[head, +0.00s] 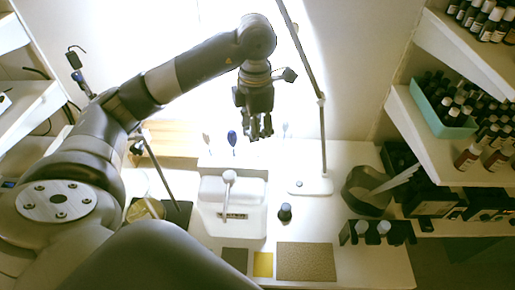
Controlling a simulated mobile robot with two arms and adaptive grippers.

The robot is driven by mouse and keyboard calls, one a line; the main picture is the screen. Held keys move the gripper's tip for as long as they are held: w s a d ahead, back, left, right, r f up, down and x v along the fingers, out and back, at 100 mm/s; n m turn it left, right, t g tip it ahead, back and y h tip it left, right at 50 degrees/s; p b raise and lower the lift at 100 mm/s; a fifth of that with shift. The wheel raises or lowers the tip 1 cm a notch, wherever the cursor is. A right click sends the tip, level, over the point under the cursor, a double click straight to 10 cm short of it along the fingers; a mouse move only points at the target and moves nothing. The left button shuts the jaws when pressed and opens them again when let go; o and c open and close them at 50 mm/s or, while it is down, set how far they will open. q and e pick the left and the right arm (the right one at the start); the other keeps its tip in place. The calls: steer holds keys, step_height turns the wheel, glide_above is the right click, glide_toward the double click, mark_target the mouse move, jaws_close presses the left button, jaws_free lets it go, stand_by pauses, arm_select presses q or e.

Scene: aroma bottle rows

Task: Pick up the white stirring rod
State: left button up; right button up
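Several thin upright rods stand in a row at the back of the white table. A pale-headed rod (206,139) is at the left, a blue-headed one (232,138) is in the middle, and a faint whitish one (285,129) is at the right. Which of the pale ones is the white stirring rod I cannot tell for sure. My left gripper (261,132) hangs fingers down above the back of the table, between the blue-headed rod and the right whitish one. Its fingers look apart, with nothing seen between them. My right gripper is not in view.
A white device (232,208) with a round-topped white part stands in front of the rods. A stand with a tall slanted pole (322,140) is right of my gripper. A small dark-capped bottle (285,212) is in front. Shelves with bottles (470,60) line the right.

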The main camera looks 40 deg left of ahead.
mark_target(257, 153)
arm_select(q)
steer(key=shift+w+a+f, duration=0.1)
steer(key=shift+w+f, duration=0.05)
steer(key=shift+f, duration=0.25)
steer(key=shift+f+p, duration=0.35)
steer(key=shift+p, duration=0.1)
steer(key=f+p, duration=0.1)
steer(key=f, duration=0.2)
steer(key=shift+d+f+p, duration=0.1)
steer(key=shift+d+p, duration=0.1)
steer(key=shift+p, duration=0.2)
steer(key=shift+f, duration=0.55)
steer(key=shift+w, duration=0.1)
steer(key=c, duration=0.5)
